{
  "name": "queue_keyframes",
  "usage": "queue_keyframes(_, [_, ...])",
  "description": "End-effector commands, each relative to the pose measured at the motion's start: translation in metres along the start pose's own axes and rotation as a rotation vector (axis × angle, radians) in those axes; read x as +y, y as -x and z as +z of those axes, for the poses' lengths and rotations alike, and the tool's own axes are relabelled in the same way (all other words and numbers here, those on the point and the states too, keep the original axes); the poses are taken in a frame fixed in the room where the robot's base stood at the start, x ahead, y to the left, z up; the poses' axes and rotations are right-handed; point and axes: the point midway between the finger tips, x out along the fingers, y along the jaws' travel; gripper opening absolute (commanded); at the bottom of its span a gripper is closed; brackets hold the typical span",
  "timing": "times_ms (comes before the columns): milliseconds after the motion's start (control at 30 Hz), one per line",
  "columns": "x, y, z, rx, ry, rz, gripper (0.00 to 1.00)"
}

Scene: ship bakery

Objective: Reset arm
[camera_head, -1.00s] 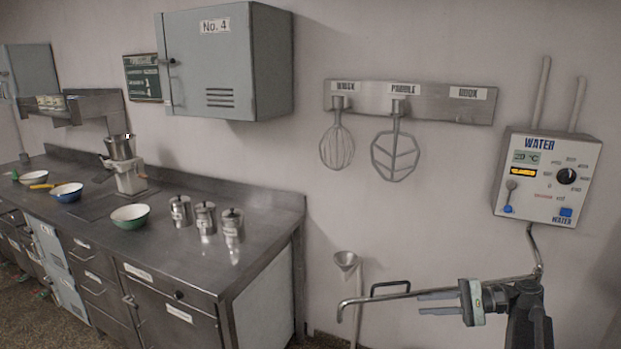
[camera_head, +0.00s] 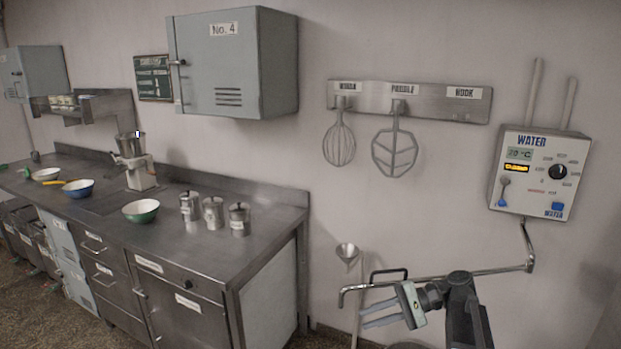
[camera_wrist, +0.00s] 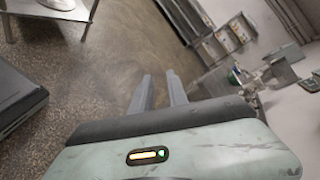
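My gripper (camera_head: 363,316) is low at the right of the head view, in front of the wall and just below the long metal water spout (camera_head: 440,278). Its two fingers point left and slightly down. In the wrist view my gripper (camera_wrist: 158,82) shows two grey fingers with a gap between them and nothing held. Beyond the fingers is bare speckled floor (camera_wrist: 125,50).
A steel counter (camera_head: 235,248) at left holds bowls, including a green one (camera_head: 140,211), and steel canisters (camera_head: 213,212). A water panel (camera_head: 540,173) is on the wall at right. A whisk (camera_head: 340,140) and paddle (camera_head: 395,152) hang above.

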Motion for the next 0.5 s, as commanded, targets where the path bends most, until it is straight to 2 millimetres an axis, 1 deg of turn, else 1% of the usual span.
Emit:
queue_keyframes(33, [0.006,-0.025,0.005,-0.001,0.003,0.057,0.2])
queue_keyframes(67, [0.011,-0.04,0.006,0.003,0.006,0.1,0.2])
queue_keyframes(100, [0.021,-0.06,0.008,0.015,0.015,0.167,0.2])
queue_keyframes(133, [0.03,-0.076,0.009,0.029,0.026,0.227,0.2])
queue_keyframes(167, [0.042,-0.092,0.01,0.048,0.042,0.3,0.2])
queue_keyframes(200, [0.062,-0.112,0.011,0.084,0.076,0.413,0.2])
queue_keyframes(233, [0.077,-0.121,0.011,0.116,0.107,0.5,0.2])
queue_keyframes(267, [0.092,-0.127,0.008,0.151,0.143,0.588,0.2])
queue_keyframes(300, [0.111,-0.126,0.004,0.199,0.193,0.702,0.2])
queue_keyframes(367, [0.133,-0.112,-0.005,0.27,0.264,0.853,0.2])
queue_keyframes(400, [0.144,-0.097,-0.012,0.313,0.304,0.94,0.2])
queue_keyframes(433, [0.151,-0.083,-0.017,0.342,0.328,0.996,0.2])
queue_keyframes(500, [0.16,-0.059,-0.027,0.388,0.381,1.101,0.2])
